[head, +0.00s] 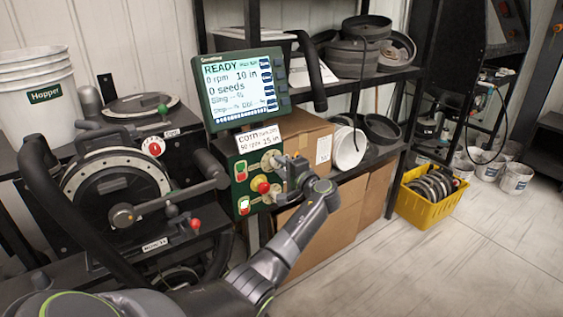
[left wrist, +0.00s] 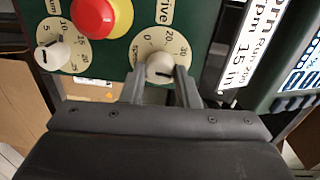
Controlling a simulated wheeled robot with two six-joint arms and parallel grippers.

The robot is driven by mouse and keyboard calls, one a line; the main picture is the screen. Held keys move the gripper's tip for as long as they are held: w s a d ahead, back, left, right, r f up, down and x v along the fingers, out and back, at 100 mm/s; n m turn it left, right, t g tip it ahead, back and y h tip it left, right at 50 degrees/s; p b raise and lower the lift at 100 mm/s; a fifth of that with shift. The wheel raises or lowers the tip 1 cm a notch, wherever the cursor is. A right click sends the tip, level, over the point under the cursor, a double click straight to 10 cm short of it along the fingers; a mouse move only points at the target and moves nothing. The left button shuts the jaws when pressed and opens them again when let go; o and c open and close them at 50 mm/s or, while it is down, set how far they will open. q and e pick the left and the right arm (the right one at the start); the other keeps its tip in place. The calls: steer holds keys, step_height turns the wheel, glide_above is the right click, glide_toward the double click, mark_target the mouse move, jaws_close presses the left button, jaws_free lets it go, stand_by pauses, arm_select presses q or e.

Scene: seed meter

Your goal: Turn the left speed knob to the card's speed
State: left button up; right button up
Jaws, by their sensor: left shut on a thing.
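The green control panel (head: 243,172) stands in the middle of the head view, under the lit display. A pale knob (left wrist: 160,68) sits on a cream dial marked 0, 20 and 30, under a partly cut-off label ending in "rive". My left gripper (left wrist: 161,84) is shut on this knob, one finger on each side; it also shows at the panel's right side in the head view (head: 281,168). The knob's pointer is hard to read. The white card (head: 258,138) says corn, an rpm figure I cannot read surely, and 15 in. My right gripper is out of view.
A red button (left wrist: 95,14) and a second knob (left wrist: 52,55) on a smaller dial are close by. The display (head: 240,88) reads READY, 0 rpm, 10 in, 0 seeds. The seed meter (head: 115,185) stands left; cardboard boxes (head: 345,215) are behind my arm.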

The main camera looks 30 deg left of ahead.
arm_select(q)
steer(key=m+p, duration=0.2)
steer(key=m, duration=0.1)
steer(key=shift+m, duration=0.3)
steer(key=m+g+p, duration=0.1)
steer(key=m+p, duration=0.1)
steer(key=m, duration=0.1)
steer(key=m+p, duration=0.1)
steer(key=m, duration=0.2)
steer(key=shift+y+p, duration=0.3)
steer(key=shift+f+m+p, duration=0.15)
steer(key=shift+m+p, duration=0.25)
steer(key=shift+m, duration=0.9)
steer(key=o, duration=1)
steer(key=shift+w, duration=0.1)
steer(key=shift+d, duration=0.15)
